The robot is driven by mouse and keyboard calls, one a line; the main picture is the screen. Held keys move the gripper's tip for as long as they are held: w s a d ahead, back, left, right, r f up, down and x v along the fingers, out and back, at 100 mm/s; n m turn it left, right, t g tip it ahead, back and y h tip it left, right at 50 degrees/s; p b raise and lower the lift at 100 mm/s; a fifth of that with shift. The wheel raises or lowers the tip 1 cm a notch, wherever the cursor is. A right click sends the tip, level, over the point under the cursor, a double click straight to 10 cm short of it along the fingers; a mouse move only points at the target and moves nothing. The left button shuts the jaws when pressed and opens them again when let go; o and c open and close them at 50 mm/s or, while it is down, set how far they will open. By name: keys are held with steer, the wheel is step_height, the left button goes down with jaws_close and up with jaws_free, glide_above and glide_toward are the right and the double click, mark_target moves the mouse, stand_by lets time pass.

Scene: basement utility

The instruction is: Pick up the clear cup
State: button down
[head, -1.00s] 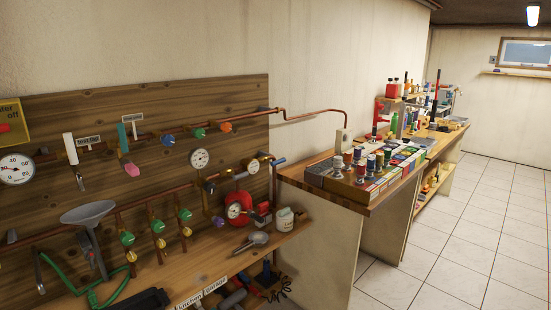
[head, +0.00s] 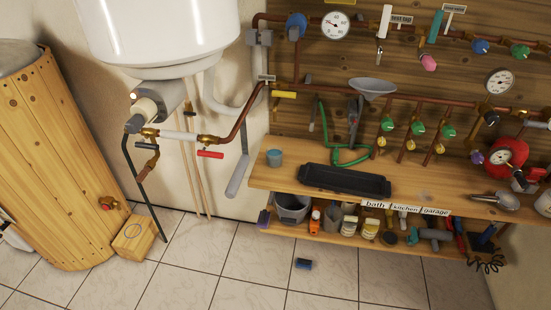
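A small blue-grey cup (head: 274,158) stands upright at the left end of the wooden bench (head: 262,178). It is small here, and I cannot tell whether it is clear. No other cup that is plainly clear shows. My gripper is not in view.
A black tray (head: 345,181) lies beside the cup, with a green hose (head: 322,125) and grey funnel (head: 373,87) behind. The lower shelf holds a grey bucket (head: 292,208) and bottles. A dark blue object (head: 304,264) lies on the open tiled floor. A white tank (head: 160,30) hangs left.

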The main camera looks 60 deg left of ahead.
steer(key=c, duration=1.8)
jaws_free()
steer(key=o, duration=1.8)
